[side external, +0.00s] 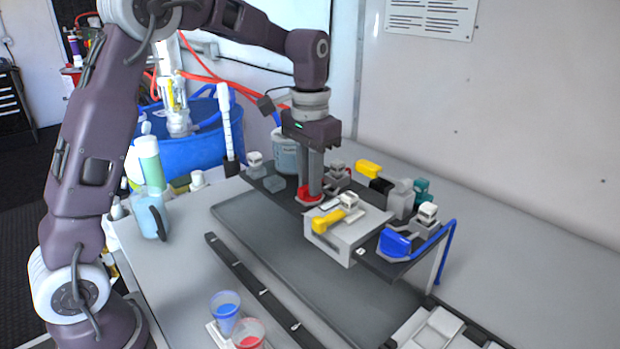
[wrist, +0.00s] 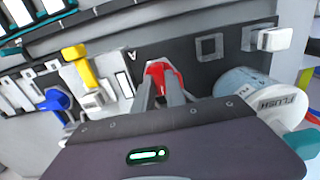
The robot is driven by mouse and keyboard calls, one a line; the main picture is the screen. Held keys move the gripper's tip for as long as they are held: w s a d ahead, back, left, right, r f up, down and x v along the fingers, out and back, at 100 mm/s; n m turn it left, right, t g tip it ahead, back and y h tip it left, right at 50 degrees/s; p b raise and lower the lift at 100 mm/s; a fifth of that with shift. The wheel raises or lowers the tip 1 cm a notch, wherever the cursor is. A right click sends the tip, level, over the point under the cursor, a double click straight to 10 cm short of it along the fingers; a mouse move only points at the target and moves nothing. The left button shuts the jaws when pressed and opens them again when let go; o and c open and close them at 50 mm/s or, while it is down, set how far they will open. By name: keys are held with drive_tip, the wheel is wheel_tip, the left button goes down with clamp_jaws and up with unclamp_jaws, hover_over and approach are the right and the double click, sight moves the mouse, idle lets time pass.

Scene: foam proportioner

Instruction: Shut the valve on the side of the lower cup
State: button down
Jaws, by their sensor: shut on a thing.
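A red valve handle (side external: 303,195) sits on the dark panel of the proportioner. My gripper (side external: 312,192) points down at it from above, its fingers close together and shut on the red handle. In the wrist view the red handle (wrist: 160,70) shows between and beyond the fingertips of my gripper (wrist: 161,90). The fingers hide part of the handle, so its exact angle is hard to tell. A pale blue cup (side external: 285,152) stands just behind my gripper; in the wrist view this cup (wrist: 240,84) lies to the right. I cannot tell which cup is the lower one.
A yellow handle (side external: 328,221) on a grey block and a blue handle (side external: 395,244) lie to the right. Another yellow handle (side external: 368,168) is behind. A blue cup (side external: 225,308) and red cup (side external: 247,335) stand at the front. A pale blue jug (side external: 150,218) stands left.

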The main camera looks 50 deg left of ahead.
drive_tip(key=shift+r, duration=0.1)
idle(0.4)
drive_tip(key=c, duration=1.4)
unclamp_jaws()
wheel_tip(320, 180, up, 7)
drive_tip(key=shift+r, duration=0.1)
